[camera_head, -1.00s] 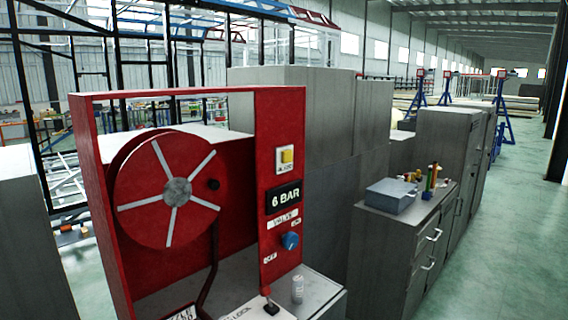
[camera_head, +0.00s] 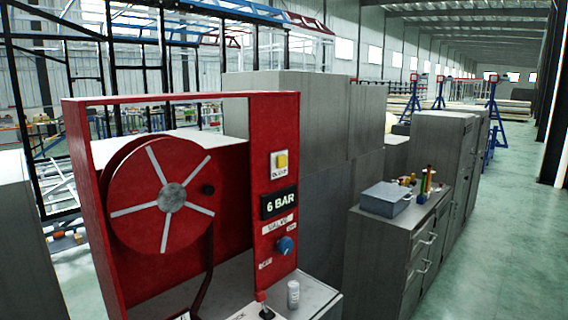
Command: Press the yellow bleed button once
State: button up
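The yellow bleed button (camera_head: 282,160) sits on a pale square plate high on the front of a red panel (camera_head: 262,222). A small label is under it, too small to read surely. Below it a black display (camera_head: 279,203) reads "6 BAR". Under that are a label reading "VALVE" and a blue knob (camera_head: 286,245) with small labels around it. My gripper is not in view, and nothing covers the button.
A red hose reel (camera_head: 160,193) with pale spokes fills the left of the red frame. A small lever (camera_head: 262,298) and a pale can (camera_head: 293,294) stand below the panel. Grey cabinets (camera_head: 400,250) with a grey box (camera_head: 386,198) stand right. Open green floor (camera_head: 500,270) lies further right.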

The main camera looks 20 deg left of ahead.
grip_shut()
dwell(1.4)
